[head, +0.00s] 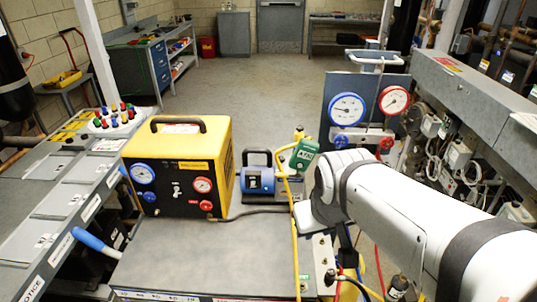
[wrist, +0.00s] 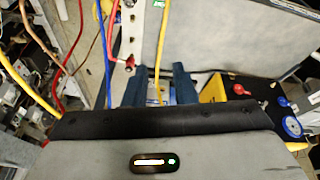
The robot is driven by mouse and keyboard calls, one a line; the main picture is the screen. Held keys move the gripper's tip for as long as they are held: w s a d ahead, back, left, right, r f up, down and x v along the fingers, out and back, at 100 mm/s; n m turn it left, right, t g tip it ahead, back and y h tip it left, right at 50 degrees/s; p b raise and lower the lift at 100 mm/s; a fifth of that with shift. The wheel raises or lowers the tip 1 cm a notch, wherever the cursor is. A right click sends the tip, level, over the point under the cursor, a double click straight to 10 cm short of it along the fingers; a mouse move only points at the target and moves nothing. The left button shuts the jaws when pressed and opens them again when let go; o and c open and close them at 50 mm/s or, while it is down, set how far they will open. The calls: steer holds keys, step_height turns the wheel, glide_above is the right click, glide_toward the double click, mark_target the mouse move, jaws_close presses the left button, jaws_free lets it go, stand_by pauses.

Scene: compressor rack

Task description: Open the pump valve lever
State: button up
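A blue and grey pump (head: 258,180) with a black carry handle stands on the bench, right of the yellow machine. I cannot make out its valve lever for certain. A blue-gripped lever (head: 95,241) sticks out at the left side of the bench; I cannot tell what it works. My gripper (wrist: 160,85) shows two dark blue fingers spread apart, with no object clamped between them. A small blue and white shape and a yellow hose (wrist: 160,50) show beyond the gap. In the head view my arm hides the fingers, just right of the pump.
The yellow machine (head: 178,165) with gauges stands left of the pump. A green tag (head: 304,154) hangs by yellow hoses beside my arm. A gauge manifold (head: 364,112) stands behind. Bare bench top (head: 210,255) lies in front.

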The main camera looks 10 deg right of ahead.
steer(key=w+d+f+n+t+h+b, duration=0.1)
steer(key=w+d+f+n+t+b, duration=0.2)
steer(key=w, duration=0.4)
steer(key=w+d+f+n+t+b, duration=0.1)
steer(key=w+f+n+t+b, duration=0.1)
steer(key=w+f+n+b, duration=0.3)
steer(key=n+t+y+b, duration=0.5)
steer(key=n+t+b, duration=0.2)
steer(key=n+b, duration=0.35)
glide_toward(281, 176)
steer(key=w, duration=0.1)
steer(key=x, duration=0.7)
steer(key=shift+w+a+f+p, duration=0.15)
steer(key=shift+w+p, duration=0.05)
steer(key=shift+p, duration=0.1)
jaws_close()
